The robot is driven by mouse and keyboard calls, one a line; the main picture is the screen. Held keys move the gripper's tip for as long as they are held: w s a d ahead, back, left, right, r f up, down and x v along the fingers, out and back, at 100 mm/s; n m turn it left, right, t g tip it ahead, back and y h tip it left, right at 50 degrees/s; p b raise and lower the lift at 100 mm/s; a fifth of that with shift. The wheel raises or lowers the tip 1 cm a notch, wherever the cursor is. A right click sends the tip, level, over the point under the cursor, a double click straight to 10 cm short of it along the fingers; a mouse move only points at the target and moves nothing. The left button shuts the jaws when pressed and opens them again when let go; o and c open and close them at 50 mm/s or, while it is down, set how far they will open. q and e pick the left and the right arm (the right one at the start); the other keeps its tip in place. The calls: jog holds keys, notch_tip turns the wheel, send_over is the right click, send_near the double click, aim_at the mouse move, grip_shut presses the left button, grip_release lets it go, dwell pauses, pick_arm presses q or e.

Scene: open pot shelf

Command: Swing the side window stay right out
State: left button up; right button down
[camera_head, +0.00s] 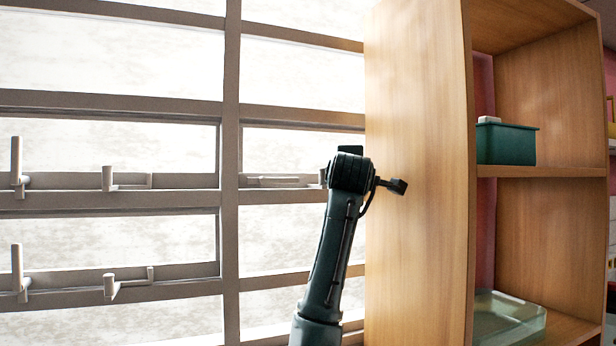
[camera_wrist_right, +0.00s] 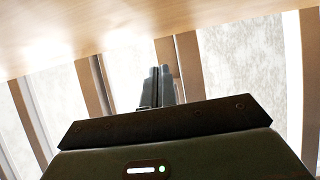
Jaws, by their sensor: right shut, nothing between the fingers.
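The side window stay (camera_head: 272,182) is a thin grey bar lying along the sill of the narrow pane, right of the upright post. Its right end is close to my right gripper (camera_head: 350,150) or hidden by it. My right arm rises from the bottom of the head view, and its wrist hides the fingertips there. In the right wrist view, the two dark fingers of my right gripper (camera_wrist_right: 158,75) are together with nothing between them. I cannot tell whether they touch the stay. My left gripper is not in view.
A wooden shelf side panel (camera_head: 420,200) stands close to the right of my wrist. The shelf holds a green box (camera_head: 506,143) and a glass tray (camera_head: 508,318). Other window handles (camera_head: 16,165) and stays (camera_head: 110,284) sit on the left panes.

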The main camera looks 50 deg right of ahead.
pick_arm(q)
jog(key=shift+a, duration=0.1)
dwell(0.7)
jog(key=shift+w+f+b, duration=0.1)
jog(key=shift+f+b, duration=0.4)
jog(key=shift+b, duration=0.5)
pick_arm(e)
jog(key=v, duration=1.3)
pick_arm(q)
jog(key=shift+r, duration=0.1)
pick_arm(e)
jog(key=shift+a, duration=0.15)
